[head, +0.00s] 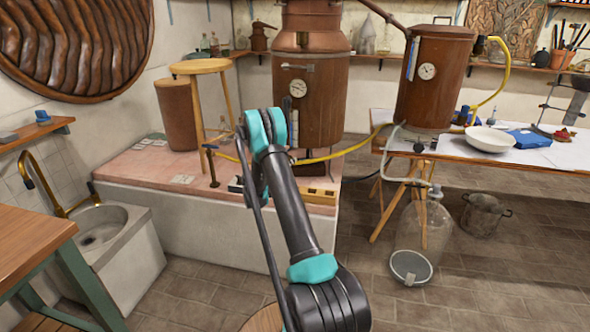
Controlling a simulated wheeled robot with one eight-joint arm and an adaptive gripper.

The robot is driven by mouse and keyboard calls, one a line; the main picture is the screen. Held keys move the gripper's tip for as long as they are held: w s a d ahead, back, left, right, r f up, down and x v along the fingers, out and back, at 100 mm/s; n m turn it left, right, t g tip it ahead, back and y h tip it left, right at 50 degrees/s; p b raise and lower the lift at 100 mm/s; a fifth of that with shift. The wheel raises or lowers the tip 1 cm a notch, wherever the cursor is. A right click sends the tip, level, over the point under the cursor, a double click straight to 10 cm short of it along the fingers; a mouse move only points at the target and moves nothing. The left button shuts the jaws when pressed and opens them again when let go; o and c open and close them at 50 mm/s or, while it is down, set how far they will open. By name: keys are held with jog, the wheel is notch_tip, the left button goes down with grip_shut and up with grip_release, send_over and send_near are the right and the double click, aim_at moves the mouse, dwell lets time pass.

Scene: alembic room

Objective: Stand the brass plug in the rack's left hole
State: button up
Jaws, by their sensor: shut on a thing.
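My arm reaches up and away over the pink-topped ledge (150,168), and its teal-capped joint stands in front of the copper still. My gripper is hidden behind the arm, so its fingers and anything between them do not show. I cannot make out the brass plug. A low yellow-brown wooden bar (320,193) with dark marks lies on the ledge just right of my arm. It may be the rack, but no left hole can be made out. A small dark and white piece (236,185) shows at the arm's left side; I cannot tell what it is.
A wooden stool (203,68) and a dark upright tap-like piece (211,165) stand on the ledge left of my arm. The copper still (325,95) rises behind it. A yellow hose (345,150) crosses behind the arm. A glass demijohn (425,225) stands on the floor right.

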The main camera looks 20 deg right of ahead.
jog(key=d+f+m+g, duration=0.1)
jog(key=s+d+f+m+g+h, duration=0.2)
jog(key=f+g, duration=0.1)
jog(key=shift+f, duration=2.4)
jog(key=shift+s+f, duration=0.1)
jog(key=shift+f, duration=2.05)
dwell(3.1)
